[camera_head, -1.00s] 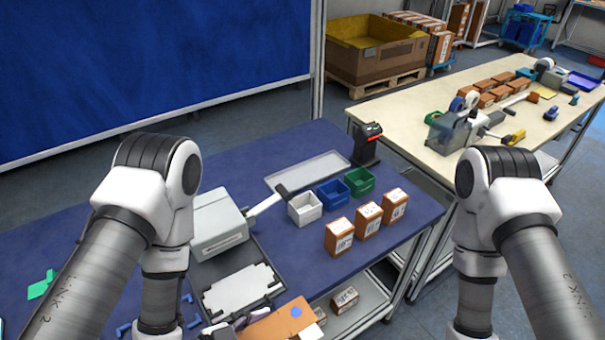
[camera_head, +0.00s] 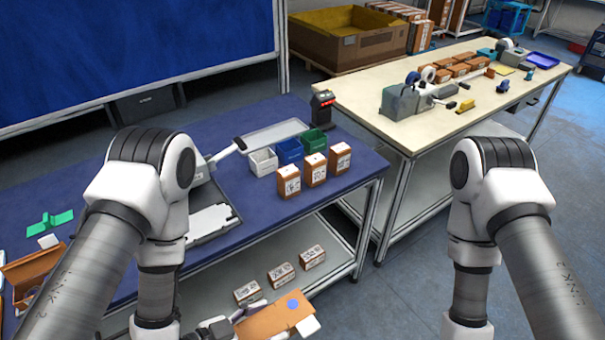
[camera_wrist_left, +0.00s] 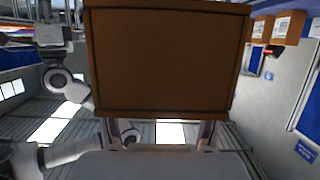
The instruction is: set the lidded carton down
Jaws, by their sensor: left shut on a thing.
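The lidded carton (camera_head: 277,317) is brown with a blue dot on its top, at the bottom edge of the head view. Its plain brown underside or side (camera_wrist_left: 165,62) fills the upper middle of the left wrist view. My left gripper (camera_head: 232,322) is shut on it, with a finger at each side in the wrist view (camera_wrist_left: 158,135). The carton is held in front of the blue table's lower shelf (camera_head: 215,295); whether it touches anything cannot be told. My right arm shows at the right, but its gripper is out of view.
Several small cartons (camera_head: 281,275) stand on the lower shelf. On the blue table (camera_head: 100,160) are three bins (camera_head: 289,151), three labelled cartons (camera_head: 315,170) and a black scanner (camera_head: 322,110). A cream table (camera_head: 370,105) stands behind. Floor at the right is clear.

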